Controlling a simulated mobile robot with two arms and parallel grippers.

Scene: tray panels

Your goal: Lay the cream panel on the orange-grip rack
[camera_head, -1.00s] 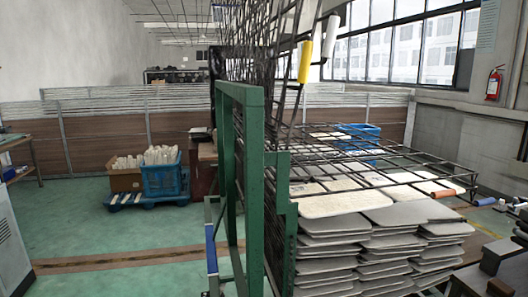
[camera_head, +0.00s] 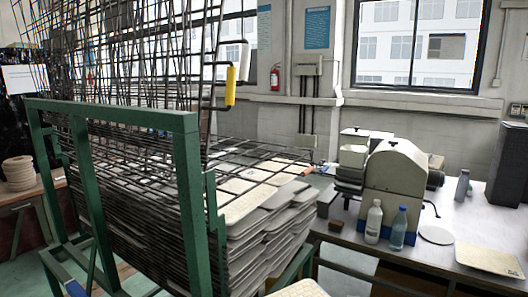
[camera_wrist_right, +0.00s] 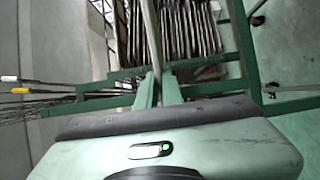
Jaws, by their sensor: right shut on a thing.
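My right gripper (camera_wrist_right: 158,82) shows in the right wrist view, shut on a thin pale panel (camera_wrist_right: 150,40) seen nearly edge-on. A cream speckled panel (camera_head: 300,288) shows at the bottom edge of the head view, mostly cut off; I take it for the held one. The green-framed drying rack (camera_head: 120,115) stands at left centre with black wire shelves. The lowered wire shelf (camera_head: 270,170) lies over stacked panels. My left gripper is out of view.
Raised wire shelves carry a yellow grip (camera_head: 231,86) and a white grip (camera_head: 244,60). Panels (camera_head: 260,235) lie stacked in the rack.

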